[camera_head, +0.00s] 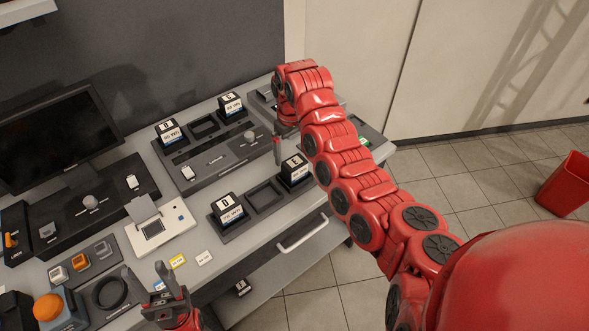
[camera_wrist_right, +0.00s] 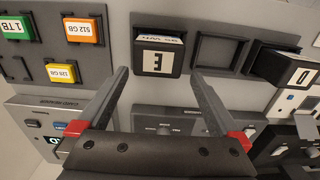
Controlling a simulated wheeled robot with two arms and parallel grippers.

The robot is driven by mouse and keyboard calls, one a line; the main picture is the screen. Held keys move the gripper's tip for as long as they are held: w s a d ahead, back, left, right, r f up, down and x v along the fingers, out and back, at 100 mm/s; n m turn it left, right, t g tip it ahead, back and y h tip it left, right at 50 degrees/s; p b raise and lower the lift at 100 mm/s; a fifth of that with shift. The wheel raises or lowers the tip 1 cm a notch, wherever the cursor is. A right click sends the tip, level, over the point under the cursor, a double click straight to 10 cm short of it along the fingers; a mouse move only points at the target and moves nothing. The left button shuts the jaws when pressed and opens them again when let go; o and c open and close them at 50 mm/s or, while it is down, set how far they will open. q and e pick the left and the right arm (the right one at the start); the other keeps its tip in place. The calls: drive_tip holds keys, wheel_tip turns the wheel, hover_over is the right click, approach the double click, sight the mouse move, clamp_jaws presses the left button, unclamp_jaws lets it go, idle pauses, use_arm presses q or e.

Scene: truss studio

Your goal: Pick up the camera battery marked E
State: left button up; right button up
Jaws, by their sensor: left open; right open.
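The camera battery marked E (camera_head: 294,170) is a black block with a white label, in the right end slot of the front tray (camera_head: 264,196). The right wrist view shows it upside down (camera_wrist_right: 159,58), beyond my fingertips. My right gripper (camera_head: 278,150) is open and empty. In the right wrist view its fingers (camera_wrist_right: 160,74) spread to either side below the battery, apart from it. In the head view my arm hides part of this gripper. My left gripper (camera_head: 172,287) is open and empty at the lower left, away from the batteries.
A D battery (camera_head: 227,208) sits at the left of the front tray, past an empty slot. The back tray holds another D battery (camera_head: 169,132) and one battery (camera_head: 231,104) with a hard-to-read letter. Memory cards (camera_wrist_right: 85,31) lie beside the E battery. A control panel (camera_head: 218,161) stands behind the front tray.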

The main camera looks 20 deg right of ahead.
sight(295, 162)
drive_tip(key=shift+d+f, duration=0.1)
drive_tip(key=shift+f, duration=0.5)
drive_tip(key=shift+s+f+p, duration=0.2)
drive_tip(key=shift+f+p, duration=0.15)
drive_tip(key=shift+p, duration=0.25)
drive_tip(key=f, duration=0.1)
drive_tip(key=f+p, duration=0.2)
drive_tip(key=shift+s+d+f, duration=0.2)
drive_tip(key=shift+s+d, duration=0.05)
drive_tip(key=shift+s, duration=0.1)
drive_tip(key=shift+f, duration=0.55)
drive_tip(key=shift+w, duration=0.1)
clamp_jaws()
